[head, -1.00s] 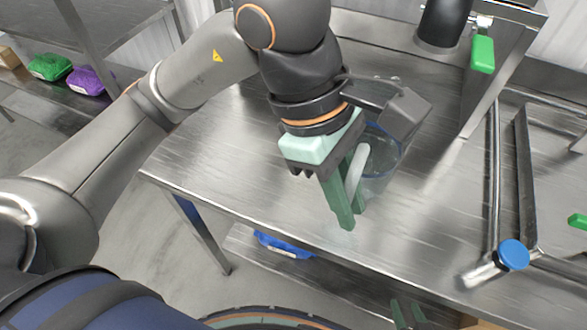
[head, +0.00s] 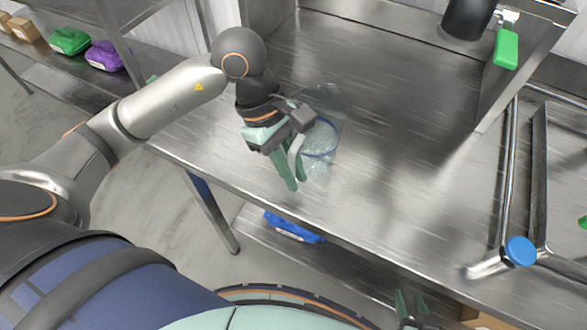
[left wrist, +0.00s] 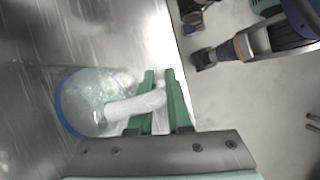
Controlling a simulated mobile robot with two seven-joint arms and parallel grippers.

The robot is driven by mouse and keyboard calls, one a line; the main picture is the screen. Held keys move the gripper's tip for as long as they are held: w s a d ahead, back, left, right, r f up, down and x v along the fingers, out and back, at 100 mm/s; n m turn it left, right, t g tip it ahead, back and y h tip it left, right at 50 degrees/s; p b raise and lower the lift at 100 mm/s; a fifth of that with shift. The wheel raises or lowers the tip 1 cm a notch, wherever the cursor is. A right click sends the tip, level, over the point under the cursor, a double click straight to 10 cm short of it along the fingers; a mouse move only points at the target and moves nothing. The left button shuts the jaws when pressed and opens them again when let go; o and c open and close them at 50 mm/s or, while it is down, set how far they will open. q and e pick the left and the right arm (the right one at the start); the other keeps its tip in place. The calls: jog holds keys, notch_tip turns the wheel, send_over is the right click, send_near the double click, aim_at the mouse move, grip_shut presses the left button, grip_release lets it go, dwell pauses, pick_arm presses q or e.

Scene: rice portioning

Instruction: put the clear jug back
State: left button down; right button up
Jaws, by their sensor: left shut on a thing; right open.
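The clear jug (head: 321,138) has a blue band and a whitish handle, and it is at the left part of the steel table (head: 400,165). My left gripper (head: 291,178) is shut on the jug's handle. In the left wrist view the handle (left wrist: 135,106) lies by the green fingers (left wrist: 160,100), with the jug (left wrist: 88,100) to their left. I cannot tell whether the jug's base touches the table. My right gripper (head: 410,308) is open and empty at the bottom edge of the head view, low beside the table front.
Green (head: 69,41) and purple (head: 104,55) bags lie on a shelf at the far left. A blue package (head: 292,227) lies on the shelf under the table. Metal rails and a blue round knob (head: 519,251) are at the right. The table middle is clear.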

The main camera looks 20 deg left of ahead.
pick_arm(q)
jog(key=shift+f, duration=0.2)
jog(key=shift+f, duration=0.2)
jog(key=c, duration=0.8)
grip_release()
jog(key=shift+c, duration=0.2)
jog(key=shift+r, duration=0.15)
jog(key=shift+r, duration=0.2)
jog(key=v, duration=1.1)
jog(key=shift+a+r, duration=0.25)
